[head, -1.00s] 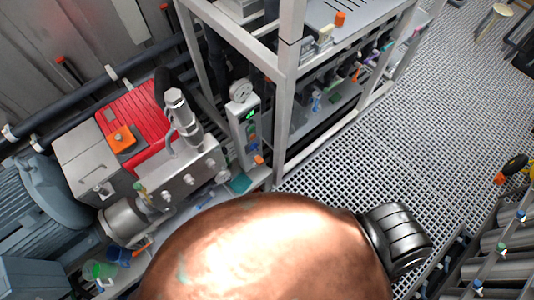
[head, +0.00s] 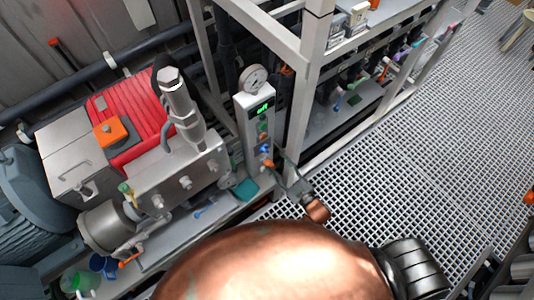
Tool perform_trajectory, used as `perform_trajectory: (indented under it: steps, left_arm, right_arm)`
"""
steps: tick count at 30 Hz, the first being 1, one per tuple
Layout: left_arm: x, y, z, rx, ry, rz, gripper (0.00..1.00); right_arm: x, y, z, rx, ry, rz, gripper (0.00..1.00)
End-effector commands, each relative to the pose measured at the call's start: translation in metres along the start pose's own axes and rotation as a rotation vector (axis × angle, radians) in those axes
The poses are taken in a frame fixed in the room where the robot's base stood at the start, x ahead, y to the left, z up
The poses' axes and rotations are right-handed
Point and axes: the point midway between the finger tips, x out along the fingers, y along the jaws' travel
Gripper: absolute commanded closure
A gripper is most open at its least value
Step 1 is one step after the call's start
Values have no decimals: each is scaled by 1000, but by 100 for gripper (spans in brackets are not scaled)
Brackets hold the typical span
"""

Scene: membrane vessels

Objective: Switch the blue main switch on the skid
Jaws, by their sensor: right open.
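The blue main switch (head: 264,148) is a small blue knob on the front of a narrow grey control box (head: 245,130) on the skid, below a green lit display (head: 263,108). My right gripper (head: 280,172) is dark and thin, just right of and below the blue switch, near the lower end of the box. It looks open and apart from the switch, though the exact gap is hard to judge. My left gripper is not in view.
A round gauge (head: 253,78) tops the box, and an orange knob (head: 267,163) sits below the blue switch. A red-covered pump (head: 130,120) stands left. A grey frame post (head: 305,90) rises close on the right. Grated floor (head: 420,150) is open further right.

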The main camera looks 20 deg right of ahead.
Motion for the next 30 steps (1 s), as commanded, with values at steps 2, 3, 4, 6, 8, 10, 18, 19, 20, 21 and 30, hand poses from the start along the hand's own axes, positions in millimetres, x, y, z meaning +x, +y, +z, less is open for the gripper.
perform_trajectory:
  steps: [2, 3, 4, 6, 8, 10, 18, 19, 20, 21, 30]
  left_arm:
    - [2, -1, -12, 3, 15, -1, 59]
    - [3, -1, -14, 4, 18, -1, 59]
    - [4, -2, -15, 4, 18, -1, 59]
    - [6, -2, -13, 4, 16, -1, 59]
    - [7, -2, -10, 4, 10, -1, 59]
    - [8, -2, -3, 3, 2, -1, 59]
    - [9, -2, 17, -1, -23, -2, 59]
    - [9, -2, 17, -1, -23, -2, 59]
    - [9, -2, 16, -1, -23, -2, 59]
    - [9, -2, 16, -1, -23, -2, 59]
    - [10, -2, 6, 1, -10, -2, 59]
  right_arm:
    - [13, 0, -1, 1, 3, 1, 49]
    - [19, 0, -1, 1, 3, 0, 49]
    - [24, 0, 0, 1, 2, 0, 49]
    - [36, 0, 0, 1, 1, 0, 49]
    - [44, 0, 0, 2, 0, 0, 49]
    - [54, -1, 1, 2, -2, -1, 49]
    - [69, 0, 1, 3, -4, -1, 49]
    - [69, 0, 1, 3, -4, -1, 49]
    - [69, 0, 1, 3, -4, -1, 49]
    - [69, 0, 1, 3, -4, -1, 49]
    - [69, 0, 1, 3, -4, -1, 63]
